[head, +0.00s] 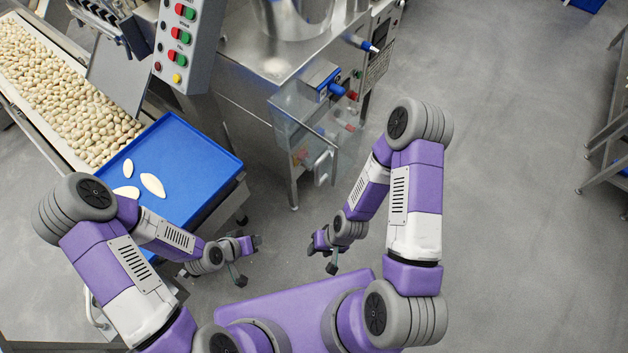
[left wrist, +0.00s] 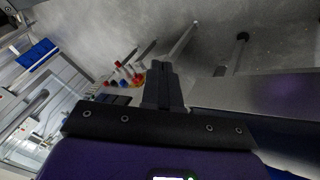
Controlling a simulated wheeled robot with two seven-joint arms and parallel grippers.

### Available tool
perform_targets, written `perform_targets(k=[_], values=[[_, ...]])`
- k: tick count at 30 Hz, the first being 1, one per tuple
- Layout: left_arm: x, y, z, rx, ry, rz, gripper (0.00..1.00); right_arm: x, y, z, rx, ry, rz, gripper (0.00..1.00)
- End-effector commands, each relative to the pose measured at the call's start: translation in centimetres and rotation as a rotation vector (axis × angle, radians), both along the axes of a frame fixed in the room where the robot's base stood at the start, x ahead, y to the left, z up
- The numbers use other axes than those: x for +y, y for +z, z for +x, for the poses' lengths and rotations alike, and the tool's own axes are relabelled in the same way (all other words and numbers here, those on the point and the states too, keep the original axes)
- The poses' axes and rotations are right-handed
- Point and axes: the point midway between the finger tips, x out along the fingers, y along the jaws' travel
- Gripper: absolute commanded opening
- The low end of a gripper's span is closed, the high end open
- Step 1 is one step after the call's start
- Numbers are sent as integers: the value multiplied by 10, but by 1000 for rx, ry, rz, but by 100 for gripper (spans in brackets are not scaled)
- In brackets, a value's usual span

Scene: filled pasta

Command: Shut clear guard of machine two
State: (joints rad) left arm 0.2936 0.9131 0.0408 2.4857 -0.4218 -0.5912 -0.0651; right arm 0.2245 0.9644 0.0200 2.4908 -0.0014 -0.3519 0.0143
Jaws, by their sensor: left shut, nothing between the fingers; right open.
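The clear guard (head: 296,132) is a see-through panel at the front of the steel machine (head: 245,85) in the head view. A pale bar handle (head: 325,165) is at its lower right. The guard seems to stand out from the machine's body; its exact angle is hard to tell. My left gripper (head: 255,242) is shut and empty, below and left of the guard, apart from it. Its closed fingers (left wrist: 162,82) also show in the left wrist view. My right gripper (head: 315,243) is open and empty, below the handle and clear of it.
A blue tray (head: 205,155) with a few pale pieces stands left of the machine, beside a conveyor (head: 50,90) of filled pasta. A control box (head: 184,40) with coloured buttons hangs above. Open grey floor (head: 510,170) lies to the right, with a metal rack (head: 605,150) beyond.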

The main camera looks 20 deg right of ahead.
Motion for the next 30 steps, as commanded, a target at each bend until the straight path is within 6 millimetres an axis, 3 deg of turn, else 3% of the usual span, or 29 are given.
perform_targets(k=[3, 6, 12, 15, 23, 30], values=[[-15, 28, 33, -319, -166, -80, 0, 0, -13, 0, 0, 0, 0, 42], [-30, 62, 46, -569, -298, -156, 0, 0, -20, 0, 0, 0, 0, 42], [-47, 121, 39, -941, -490, -303, 0, 0, -29, 0, 0, 0, 0, 42], [-50, 138, 31, -1044, -546, -354, 0, 0, -31, 0, 0, 0, 0, 42], [-64, 151, 28, -1114, -588, -396, 0, 0, -33, 0, 0, 0, 0, 42], [-109, 150, 46, -1111, -590, -397, 0, 0, -34, 0, 0, -1, 0, 42]])
